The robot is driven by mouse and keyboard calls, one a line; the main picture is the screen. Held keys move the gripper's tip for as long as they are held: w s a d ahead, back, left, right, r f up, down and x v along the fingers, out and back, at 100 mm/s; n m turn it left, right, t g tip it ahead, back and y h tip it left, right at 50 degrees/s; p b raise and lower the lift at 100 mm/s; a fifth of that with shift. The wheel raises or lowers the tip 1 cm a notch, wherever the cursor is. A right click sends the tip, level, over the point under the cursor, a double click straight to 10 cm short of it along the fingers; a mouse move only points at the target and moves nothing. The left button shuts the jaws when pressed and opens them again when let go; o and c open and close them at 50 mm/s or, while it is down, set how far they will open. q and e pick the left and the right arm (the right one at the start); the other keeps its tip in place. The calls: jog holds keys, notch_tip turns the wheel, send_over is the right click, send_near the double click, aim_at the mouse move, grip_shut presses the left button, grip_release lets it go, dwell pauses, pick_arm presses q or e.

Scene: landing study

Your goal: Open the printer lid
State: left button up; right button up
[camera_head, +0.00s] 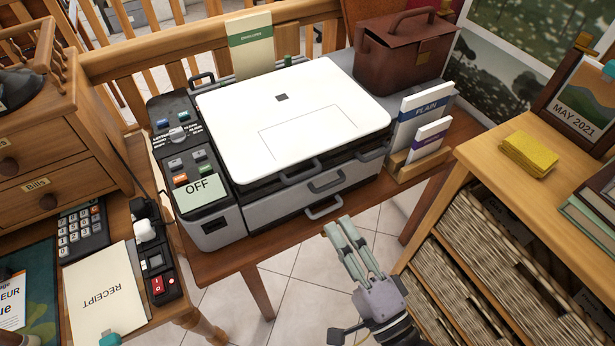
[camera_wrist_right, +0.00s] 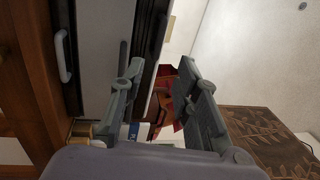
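The printer (camera_head: 325,194) stands on a wooden table in the middle of the head view. Its white lid (camera_head: 295,115) lies flat and closed on top, with a grey handle (camera_head: 300,172) at the front edge. My right gripper (camera_head: 339,226) is in front of the printer, below the lid's front edge, with nothing between its fingers. In the right wrist view its fingers (camera_wrist_right: 161,68) are spread apart, with the printer front (camera_wrist_right: 100,45) beyond them.
A brown bag (camera_head: 405,55) and upright paper packs (camera_head: 424,115) stand right of the printer. A green-topped envelope pack (camera_head: 251,45) stands behind it. A wicker-drawer shelf (camera_head: 480,250) is at the right, and a desk with a receipt paper (camera_head: 105,290) at the left. Floor shows in front.

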jog(key=p+x, duration=0.2)
jog(key=x, duration=1)
jog(key=shift+f, duration=0.1)
grip_shut()
dwell(0.4)
